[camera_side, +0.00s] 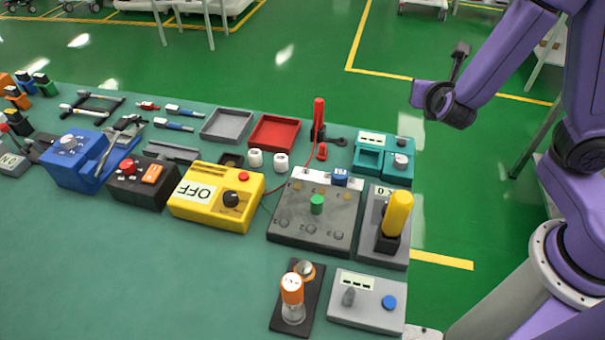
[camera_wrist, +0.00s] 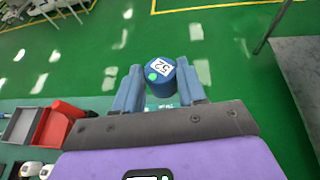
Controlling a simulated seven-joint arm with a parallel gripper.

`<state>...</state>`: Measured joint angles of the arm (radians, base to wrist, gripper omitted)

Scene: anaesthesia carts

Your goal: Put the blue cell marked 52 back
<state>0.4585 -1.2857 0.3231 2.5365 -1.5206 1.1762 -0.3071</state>
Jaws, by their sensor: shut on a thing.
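The blue cell (camera_wrist: 160,87), with a white label marked 52 and a green dot, sits between the two blue-grey fingers of my gripper (camera_wrist: 159,70) in the wrist view. My gripper is shut on it, up in the air with green floor behind. In the side view my arm's end is at the upper right, away from the table; the cell cannot be made out there. A small blue piece with a white mark (camera_side: 340,177) sits at the back of the dark grey panel (camera_side: 285,232). A black base (camera_side: 281,318) at the front holds an orange-topped piece (camera_side: 292,289) beside a round copper-coloured spot.
The table carries a yellow box marked OFF (camera_side: 215,197), a grey unit with a yellow handle (camera_side: 397,214), a grey box with a blue button (camera_side: 366,302), a teal box (camera_side: 383,157), and red (camera_side: 274,132) and grey (camera_side: 227,125) trays. The table's front left is clear.

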